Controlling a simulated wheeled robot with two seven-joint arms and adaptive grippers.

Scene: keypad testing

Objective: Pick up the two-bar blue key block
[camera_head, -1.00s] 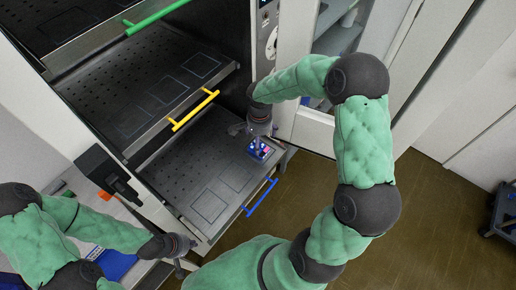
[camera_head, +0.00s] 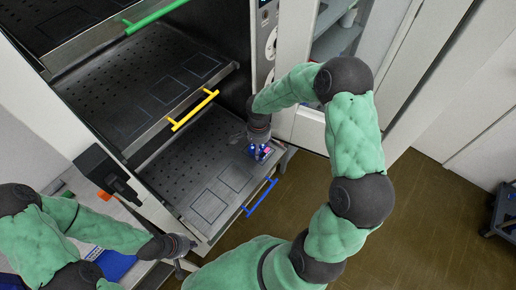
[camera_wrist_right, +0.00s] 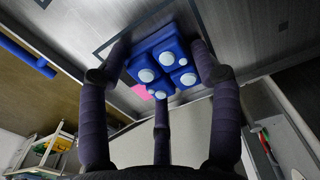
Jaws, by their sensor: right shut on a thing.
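A blue key block (camera_head: 260,153) is at the right end of the lowest pulled-out shelf. The right wrist view shows the blue block (camera_wrist_right: 163,62) with several pale round studs facing the camera and a pink patch beside it. Its bar marks cannot be made out. My right gripper (camera_wrist_right: 160,75) has its dark fingers closed around the block's sides; in the head view it comes down from above. Whether the block touches the shelf is unclear. My left gripper (camera_head: 181,266) is low on the left, away from the block, its fingers too small to read.
The lowest perforated shelf (camera_head: 190,160) has square outlines and a blue handle (camera_head: 262,197). Shelves with a yellow handle (camera_head: 194,110) and a green handle (camera_head: 155,17) are above. A cabinet wall stands right of the shelves.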

